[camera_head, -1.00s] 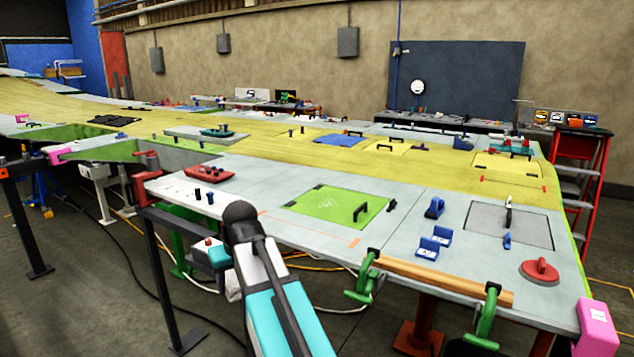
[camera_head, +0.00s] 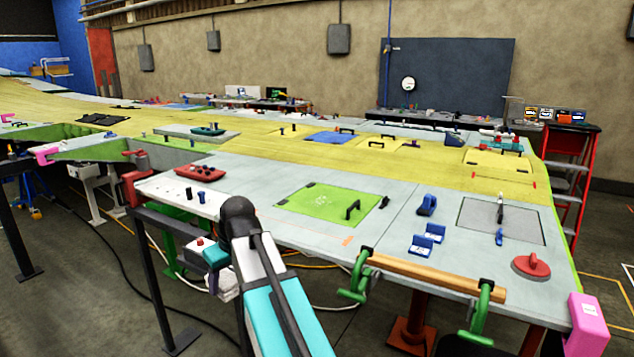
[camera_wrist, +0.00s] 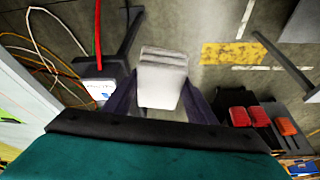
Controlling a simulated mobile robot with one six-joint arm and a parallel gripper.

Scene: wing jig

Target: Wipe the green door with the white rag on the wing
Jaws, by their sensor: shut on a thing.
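The green door (camera_head: 325,206) is a flat green panel set in the grey part of the wing, with a black handle standing on its right half and pale marks on its surface. My gripper (camera_wrist: 160,98) is shut on the white rag (camera_wrist: 162,76), a folded white block between the dark fingers in the wrist view. The rag is held over the floor, apart from the wing.
Green clamps (camera_head: 357,278) hold a wooden bar (camera_head: 425,273) on the near edge. Cables cross the floor below.

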